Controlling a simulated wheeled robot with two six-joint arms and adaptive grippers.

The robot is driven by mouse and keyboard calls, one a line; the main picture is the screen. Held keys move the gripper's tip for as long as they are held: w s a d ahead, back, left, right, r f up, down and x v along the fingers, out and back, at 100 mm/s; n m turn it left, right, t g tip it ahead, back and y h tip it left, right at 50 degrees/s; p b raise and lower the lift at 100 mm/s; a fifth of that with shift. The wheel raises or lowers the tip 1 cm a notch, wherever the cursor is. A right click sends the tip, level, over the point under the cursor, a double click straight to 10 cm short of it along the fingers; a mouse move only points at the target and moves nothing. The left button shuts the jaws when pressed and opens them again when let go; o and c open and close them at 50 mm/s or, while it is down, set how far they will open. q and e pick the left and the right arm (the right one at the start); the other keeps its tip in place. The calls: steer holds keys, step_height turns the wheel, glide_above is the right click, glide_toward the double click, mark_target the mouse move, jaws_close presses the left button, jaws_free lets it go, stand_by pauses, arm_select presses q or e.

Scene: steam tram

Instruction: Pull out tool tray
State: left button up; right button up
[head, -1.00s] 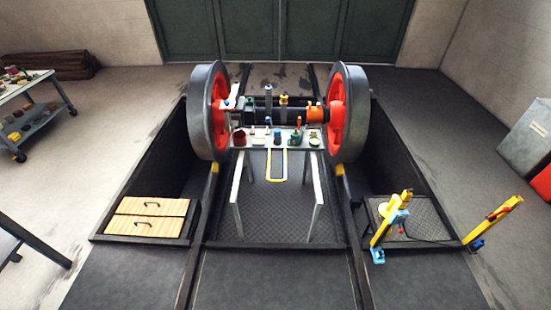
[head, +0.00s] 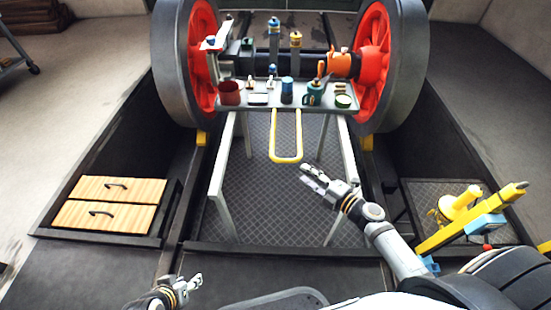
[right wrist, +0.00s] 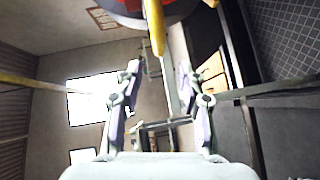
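The grey tool tray (head: 265,104) lies across white rails between the two large red-spoked wheels, with cups and tools on it. Its yellow U-shaped handle (head: 286,158) sticks out at the front. In the right wrist view a yellow bar (right wrist: 155,28), seemingly this handle, is at the top, just beyond the fingertips. My right gripper (head: 306,175) is below and slightly right of the handle's end, apart from it. In the right wrist view its fingers (right wrist: 160,75) are spread and empty. My left gripper (head: 194,283) is low in front, far from the tray; its fingers are too small to judge.
A two-drawer wooden chest (head: 108,203) stands at the left. A yellow post-like device (head: 465,222) stands on the right plate. White legs (head: 221,185) and a dark pit edge (head: 260,248) lie in front of me. The patterned pit floor below the handle is clear.

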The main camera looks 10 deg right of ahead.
mark_target(289, 162)
steer(key=x, duration=0.6)
steer(key=b+x, duration=0.1)
steer(key=x, duration=0.3)
steer(key=shift+w, duration=0.1)
steer(key=shift+r, duration=0.1)
steer(key=shift+c, duration=0.5)
arm_select(q)
steer(key=w+r+t, duration=0.4)
steer(key=w+r, duration=0.2)
steer(key=w, duration=0.2)
steer(key=shift+a+t, duration=0.3)
steer(key=shift+a, duration=0.05)
arm_select(e)
jaws_close()
arm_select(q)
steer(key=shift+w, duration=0.1)
